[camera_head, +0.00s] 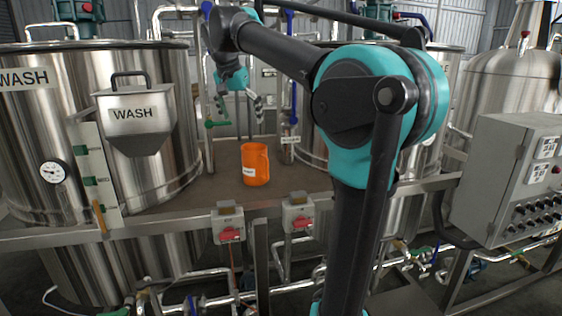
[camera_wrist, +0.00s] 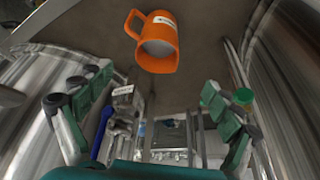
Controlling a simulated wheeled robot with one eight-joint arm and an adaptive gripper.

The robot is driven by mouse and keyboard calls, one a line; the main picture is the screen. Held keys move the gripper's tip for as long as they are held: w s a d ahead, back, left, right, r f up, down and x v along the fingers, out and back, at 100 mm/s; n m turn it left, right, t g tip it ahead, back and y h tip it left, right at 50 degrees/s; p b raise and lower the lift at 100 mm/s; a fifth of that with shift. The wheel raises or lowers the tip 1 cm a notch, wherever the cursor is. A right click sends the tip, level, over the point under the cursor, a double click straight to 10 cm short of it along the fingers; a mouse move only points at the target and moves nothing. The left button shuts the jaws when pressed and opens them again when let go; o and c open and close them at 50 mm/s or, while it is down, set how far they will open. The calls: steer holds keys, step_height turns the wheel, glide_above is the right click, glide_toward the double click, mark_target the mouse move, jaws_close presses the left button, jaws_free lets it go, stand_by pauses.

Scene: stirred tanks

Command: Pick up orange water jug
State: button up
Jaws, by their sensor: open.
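The orange water jug (camera_head: 255,165) stands upright on the brown platform between the steel tanks in the head view. The jug is apart from the fingers.
A large steel WASH tank (camera_head: 60,120) stands left of the jug, with a small WASH hopper (camera_head: 135,115) on its side. Another tank is behind my arm. A rail (camera_head: 150,220) with two red-switch boxes (camera_head: 229,226) runs in front. A control cabinet (camera_head: 510,180) stands right.

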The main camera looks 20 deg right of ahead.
glide_toward(254, 155)
steer(key=w+d+f, duration=0.2)
steer(key=w+f, duration=0.3)
steer(key=shift+a+x, duration=0.15)
steer(key=shift+x, duration=1.35)
steer(key=shift+a+x, duration=0.1)
steer(key=shift+x, duration=1.4)
steer(key=shift+c, duration=0.6)
steer(key=c, duration=1.8)
step_height(254, 155, up, 10)
